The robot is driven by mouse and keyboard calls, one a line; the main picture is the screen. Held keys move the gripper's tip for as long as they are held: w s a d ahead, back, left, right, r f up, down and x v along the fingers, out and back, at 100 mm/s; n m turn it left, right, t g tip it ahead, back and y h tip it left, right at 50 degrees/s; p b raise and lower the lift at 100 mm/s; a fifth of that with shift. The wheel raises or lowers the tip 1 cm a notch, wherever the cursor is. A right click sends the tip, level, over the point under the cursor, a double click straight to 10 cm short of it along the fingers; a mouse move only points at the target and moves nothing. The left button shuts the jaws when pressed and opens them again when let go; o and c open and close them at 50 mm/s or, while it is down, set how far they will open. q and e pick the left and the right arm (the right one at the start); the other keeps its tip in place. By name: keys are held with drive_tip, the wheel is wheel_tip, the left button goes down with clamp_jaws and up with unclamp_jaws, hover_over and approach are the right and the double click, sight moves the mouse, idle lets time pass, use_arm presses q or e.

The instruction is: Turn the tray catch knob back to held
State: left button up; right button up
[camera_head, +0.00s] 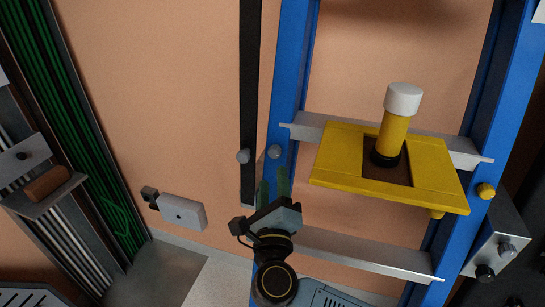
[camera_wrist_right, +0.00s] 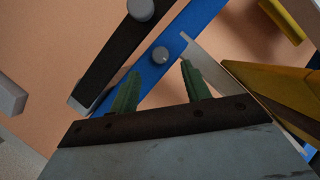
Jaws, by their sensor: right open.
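A yellow tray (camera_head: 335,168) sits on grey cross rails between two blue uprights. A round grey knob (camera_head: 275,152) is on the left blue upright, left of the tray; it shows in the right wrist view (camera_wrist_right: 161,54). Another grey knob (camera_head: 244,156) is on the black bar (camera_head: 250,95) beside it. A yellow knob (camera_head: 486,190) is at the right upright. I cannot tell for sure which is the catch knob. My right gripper (camera_head: 274,183) is open and empty, its green fingers just below the upright's grey knob, apart from it. My left gripper is out of view.
A yellow cylinder with a white cap (camera_head: 403,98) stands upright in the tray's dark middle. A lower grey rail (camera_head: 365,255) crosses below it. A grey box (camera_head: 183,212) is on the wall at left. Green cables (camera_head: 60,100) run down the far left.

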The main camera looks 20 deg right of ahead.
sight(273, 154)
drive_tip(key=p+x, duration=0.1)
drive_tip(key=x, duration=0.5)
drive_tip(key=shift+w, duration=0.15)
drive_tip(key=c, duration=1)
